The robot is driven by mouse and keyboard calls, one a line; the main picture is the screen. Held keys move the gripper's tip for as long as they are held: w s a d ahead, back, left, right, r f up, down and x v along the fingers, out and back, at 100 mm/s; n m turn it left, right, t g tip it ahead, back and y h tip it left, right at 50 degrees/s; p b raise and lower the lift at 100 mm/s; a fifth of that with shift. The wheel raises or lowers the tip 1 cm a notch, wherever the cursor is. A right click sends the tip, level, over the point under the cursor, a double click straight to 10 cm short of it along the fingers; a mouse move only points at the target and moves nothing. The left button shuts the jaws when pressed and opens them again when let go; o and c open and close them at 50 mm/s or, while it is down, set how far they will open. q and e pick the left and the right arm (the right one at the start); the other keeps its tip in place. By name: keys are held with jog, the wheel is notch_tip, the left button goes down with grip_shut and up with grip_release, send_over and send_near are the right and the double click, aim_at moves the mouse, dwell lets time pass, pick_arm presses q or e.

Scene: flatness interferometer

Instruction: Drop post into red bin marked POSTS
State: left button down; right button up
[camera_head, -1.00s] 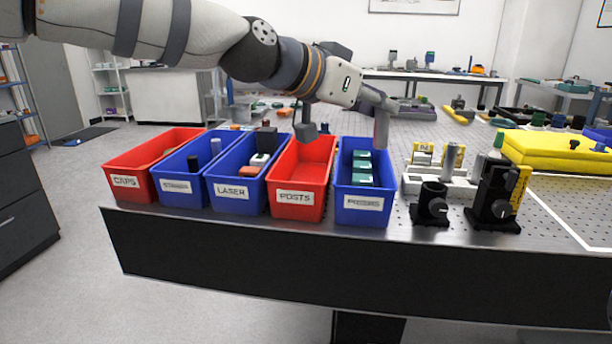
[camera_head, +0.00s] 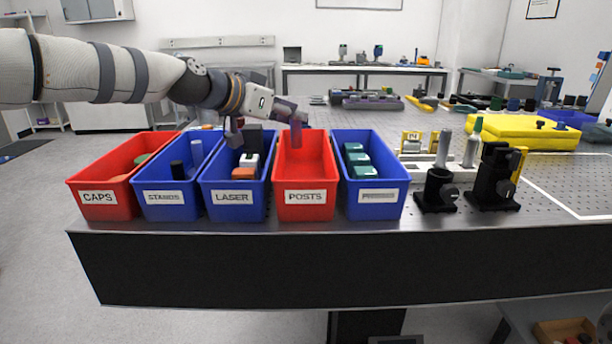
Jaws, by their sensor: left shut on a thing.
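The red bin marked POSTS (camera_head: 305,211) stands in the row of bins near the table's front edge. The part of its inside that I can see is empty. My left gripper (camera_head: 288,109) comes in from the left, above the back part of this bin. It is shut on a short grey post (camera_head: 296,133), which hangs roughly upright beneath it in front of the bin's back end. The fingertips are small and partly hidden, and I cannot tell the post's exact height over the bin. My right gripper is not in view.
Blue bins marked LASER (camera_head: 232,212) and STANDS (camera_head: 166,212) and a red CAPS bin (camera_head: 97,212) stand to the left. A blue bin (camera_head: 376,212) with green-topped pieces adjoins on the right. Black mounts (camera_head: 437,190) and a yellow case (camera_head: 520,130) lie further right.

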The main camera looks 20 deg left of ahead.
pick_arm(q)
jog(key=shift+f, duration=1.55)
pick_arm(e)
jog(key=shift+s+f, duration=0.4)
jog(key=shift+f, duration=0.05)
pick_arm(q)
jog(key=shift+r, duration=0.1)
jog(key=c, duration=1.4)
grip_release()
jog(key=shift+o, duration=0.2)
send_near(291, 129)
jog(key=shift+x, duration=1.1)
